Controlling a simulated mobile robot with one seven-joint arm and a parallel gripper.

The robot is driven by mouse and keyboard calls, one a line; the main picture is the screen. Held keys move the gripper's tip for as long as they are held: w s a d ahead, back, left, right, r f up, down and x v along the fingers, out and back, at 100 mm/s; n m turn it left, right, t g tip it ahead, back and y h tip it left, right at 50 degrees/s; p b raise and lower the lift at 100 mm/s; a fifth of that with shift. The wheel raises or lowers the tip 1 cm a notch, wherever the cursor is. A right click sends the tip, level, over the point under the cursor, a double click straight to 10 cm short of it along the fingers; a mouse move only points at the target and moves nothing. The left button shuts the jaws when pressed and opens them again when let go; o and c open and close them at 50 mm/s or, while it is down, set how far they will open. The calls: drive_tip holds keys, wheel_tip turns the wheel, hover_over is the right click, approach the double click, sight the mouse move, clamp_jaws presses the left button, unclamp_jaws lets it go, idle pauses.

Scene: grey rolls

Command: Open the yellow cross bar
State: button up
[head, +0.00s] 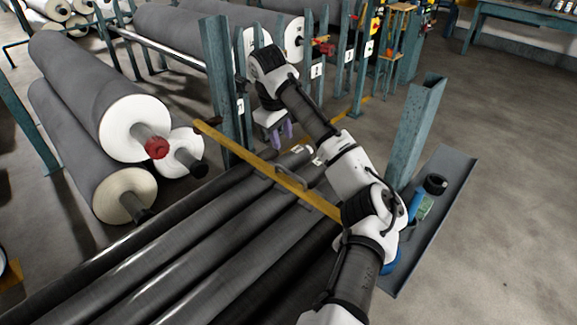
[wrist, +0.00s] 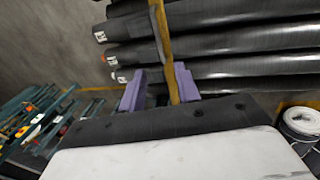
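My gripper (head: 282,136) has two purple fingers pointing down, just beyond the bar in the head view. The fingers are apart with nothing visibly held. In the wrist view, the yellow bar (wrist: 164,35) reaches into the gap between the fingers of my gripper (wrist: 160,90). I cannot tell whether they touch it. My arm hides the bar's right end.
Long dark rolls (head: 150,265) fill the rack under the bar. Teal posts (head: 217,80) stand left and right (head: 416,130). Large grey rolls (head: 85,85) lie at left. A tray (head: 450,190) with small items is at right. The floor right of it is clear.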

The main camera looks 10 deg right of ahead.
sight(292, 173)
drive_tip(key=x, duration=1.3)
drive_tip(key=shift+s+d+f, duration=0.3)
drive_tip(key=shift+d+f, duration=0.1)
drive_tip(key=shift+c, duration=0.2)
clamp_jaws()
